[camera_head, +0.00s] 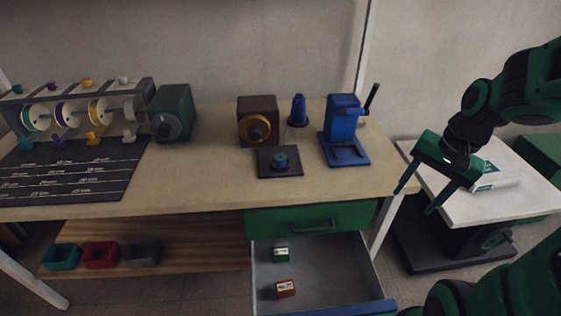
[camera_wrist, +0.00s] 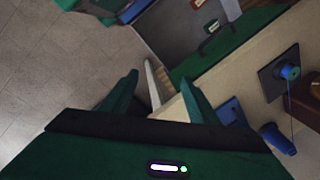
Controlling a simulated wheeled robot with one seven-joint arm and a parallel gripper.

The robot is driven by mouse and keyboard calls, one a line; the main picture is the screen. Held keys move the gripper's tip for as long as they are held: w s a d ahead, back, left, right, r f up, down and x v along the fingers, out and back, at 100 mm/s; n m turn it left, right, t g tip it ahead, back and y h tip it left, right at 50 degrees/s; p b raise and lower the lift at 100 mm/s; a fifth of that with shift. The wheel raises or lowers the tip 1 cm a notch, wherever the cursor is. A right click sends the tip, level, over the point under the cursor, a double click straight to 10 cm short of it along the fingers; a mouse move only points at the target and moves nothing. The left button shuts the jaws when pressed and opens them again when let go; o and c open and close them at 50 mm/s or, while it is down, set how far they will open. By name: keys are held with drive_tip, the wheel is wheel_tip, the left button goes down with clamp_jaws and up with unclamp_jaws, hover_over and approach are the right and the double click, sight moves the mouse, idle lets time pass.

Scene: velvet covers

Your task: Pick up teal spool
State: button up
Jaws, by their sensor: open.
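My gripper (camera_head: 413,201) is open and empty, off the bench's right end and well to the right of the spool. Its two green fingers (camera_wrist: 160,84) point down in the head view, with nothing between them.
An open grey drawer (camera_head: 322,262) with two small boxes juts out below the bench. A blue press (camera_head: 343,130), the cone and a brown winder (camera_head: 257,120) stand near the spool. A rack of reels (camera_head: 80,112) is at left; a white-topped stand (camera_head: 490,200) is at right.

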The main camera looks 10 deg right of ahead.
sight(281, 157)
drive_tip(key=w+a+f+m+t+y, duration=0.1)
drive_tip(key=w+a+f+m+y, duration=0.1)
drive_tip(key=w+a, duration=0.3)
drive_tip(key=w+a+f+m+t+y, duration=0.1)
drive_tip(key=w+a+m+y, duration=0.2)
drive_tip(key=w+a+m, duration=0.1)
drive_tip(key=w+a+f+m+t+y, duration=0.1)
drive_tip(key=w+a+f+m+y, duration=0.1)
drive_tip(key=w+a, duration=0.4)
drive_tip(key=shift+w+a+f+m+y, duration=0.2)
drive_tip(key=shift+w+m, duration=0.2)
drive_tip(key=shift+w, duration=0.15)
drive_tip(key=shift+w+a+f+m+y, duration=0.1)
drive_tip(key=shift+w+m+y, duration=0.1)
drive_tip(key=shift+w+m, duration=0.25)
drive_tip(key=w+a+m, duration=0.1)
drive_tip(key=w+r+m+t+y, duration=0.1)
drive_tip(key=w+a+m+y, duration=0.1)
drive_tip(key=m, duration=0.1)
drive_tip(key=shift+w+a+r+t, duration=0.3)
drive_tip(key=shift+w+t, duration=0.1)
drive_tip(key=shift+w+a+r+m+y, duration=0.15)
drive_tip(key=shift+w+r+m+y, duration=0.05)
drive_tip(key=shift+w+m+y, duration=0.1)
drive_tip(key=shift+w+a, duration=0.15)
drive_tip(key=shift+a, duration=0.15)
drive_tip(key=x, duration=0.5)
drive_tip(key=shift+x, duration=2.65)
drive_tip(key=shift+r, duration=0.1)
drive_tip(key=c, duration=1.1)
